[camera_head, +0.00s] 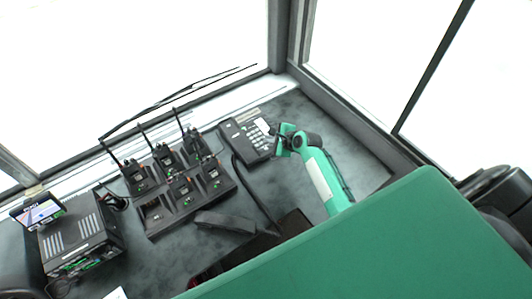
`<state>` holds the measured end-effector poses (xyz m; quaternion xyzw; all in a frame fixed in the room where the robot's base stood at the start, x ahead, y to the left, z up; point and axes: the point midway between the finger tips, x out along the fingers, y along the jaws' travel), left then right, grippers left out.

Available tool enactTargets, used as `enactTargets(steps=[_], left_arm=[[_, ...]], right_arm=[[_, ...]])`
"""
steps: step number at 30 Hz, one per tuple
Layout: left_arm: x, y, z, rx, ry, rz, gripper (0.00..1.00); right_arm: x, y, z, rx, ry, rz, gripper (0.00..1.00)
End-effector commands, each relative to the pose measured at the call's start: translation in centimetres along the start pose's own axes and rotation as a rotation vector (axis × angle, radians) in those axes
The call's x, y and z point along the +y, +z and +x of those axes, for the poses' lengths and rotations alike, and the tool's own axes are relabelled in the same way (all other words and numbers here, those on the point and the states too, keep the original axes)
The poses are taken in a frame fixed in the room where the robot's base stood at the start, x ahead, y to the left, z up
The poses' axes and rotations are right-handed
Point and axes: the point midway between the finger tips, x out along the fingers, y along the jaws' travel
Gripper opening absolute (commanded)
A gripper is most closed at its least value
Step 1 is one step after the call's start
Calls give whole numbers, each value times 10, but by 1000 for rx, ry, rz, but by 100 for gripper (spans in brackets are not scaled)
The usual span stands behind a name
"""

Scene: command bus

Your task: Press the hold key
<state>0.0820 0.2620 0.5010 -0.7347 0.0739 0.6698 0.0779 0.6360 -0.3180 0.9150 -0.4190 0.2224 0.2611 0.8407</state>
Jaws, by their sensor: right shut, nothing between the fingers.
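A dark desk phone (247,137) with a keypad sits on the grey desktop near the window. The hold key is too small to tell apart from the other keys. My right gripper (272,139) is shut and empty at the right edge of the phone, over or beside its keypad side. Whether its fingertips touch a key cannot be told. My green right arm reaches in from the lower right and hides part of the phone's right side. The handset (224,222) appears to lie off the phone on the desk. My left gripper is not in view.
A charger rack (155,224) with several handheld radios stands left of the phone. A black box unit (79,243) with a small screen (38,213) is at the far left. Bare desktop (352,160) lies right of my arm. A large green surface fills the lower right.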

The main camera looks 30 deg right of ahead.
Motion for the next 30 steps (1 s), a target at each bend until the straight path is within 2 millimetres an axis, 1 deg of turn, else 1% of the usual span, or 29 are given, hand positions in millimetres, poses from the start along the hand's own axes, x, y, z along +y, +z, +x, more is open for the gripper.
enactTargets(steps=[1,3,9,13,30], left_arm=[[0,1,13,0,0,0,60],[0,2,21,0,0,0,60],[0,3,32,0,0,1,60],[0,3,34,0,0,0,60],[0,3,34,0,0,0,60]], right_arm=[[6,-6,7,0,0,-2,0],[10,-9,12,0,0,-2,0],[18,-18,26,-1,-1,1,0],[21,-21,29,-1,-1,0,0],[21,-21,29,0,-1,-1,0]])
